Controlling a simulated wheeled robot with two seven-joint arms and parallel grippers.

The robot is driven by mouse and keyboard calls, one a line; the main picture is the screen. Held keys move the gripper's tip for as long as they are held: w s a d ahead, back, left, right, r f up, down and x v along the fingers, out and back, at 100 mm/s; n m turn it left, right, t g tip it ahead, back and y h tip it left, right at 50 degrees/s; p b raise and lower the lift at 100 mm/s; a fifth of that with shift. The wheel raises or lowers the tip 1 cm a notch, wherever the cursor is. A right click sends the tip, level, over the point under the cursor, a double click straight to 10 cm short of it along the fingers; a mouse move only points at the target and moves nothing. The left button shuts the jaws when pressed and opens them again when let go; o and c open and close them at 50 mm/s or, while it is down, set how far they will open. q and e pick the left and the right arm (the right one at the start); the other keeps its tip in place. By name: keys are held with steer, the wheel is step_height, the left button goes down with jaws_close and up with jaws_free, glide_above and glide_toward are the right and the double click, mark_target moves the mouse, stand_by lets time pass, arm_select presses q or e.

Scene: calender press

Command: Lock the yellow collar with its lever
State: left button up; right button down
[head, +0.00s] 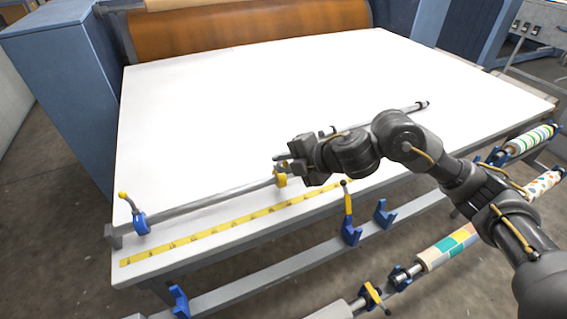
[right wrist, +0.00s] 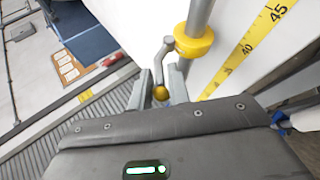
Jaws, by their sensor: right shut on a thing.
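The yellow collar (head: 281,181) sits around the long grey bar that lies over the front of the white table. In the right wrist view the yellow collar (right wrist: 194,43) shows on the bar, with its grey lever (right wrist: 163,56) standing out beside it and ending in a gold knob (right wrist: 160,93). My right gripper (head: 284,161) is at the collar. In the right wrist view its two fingers (right wrist: 159,89) stand on either side of the knob end, shut on the lever. In the head view the fingers partly hide the lever. My left gripper is out of view.
A blue collar (head: 140,223) with a yellow-tipped lever sits on the bar's left part. A yellow measuring tape (head: 225,226) runs along the table's front edge. Blue brackets (head: 350,233) and patterned rolls (head: 447,250) lie below in front. The white table top (head: 220,105) behind the bar is clear.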

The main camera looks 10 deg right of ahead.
steer(key=shift+s+f, duration=0.1)
steer(key=shift+f, duration=0.1)
steer(key=c, duration=1.5)
jaws_free()
steer(key=shift+r, duration=0.1)
steer(key=v, duration=1.1)
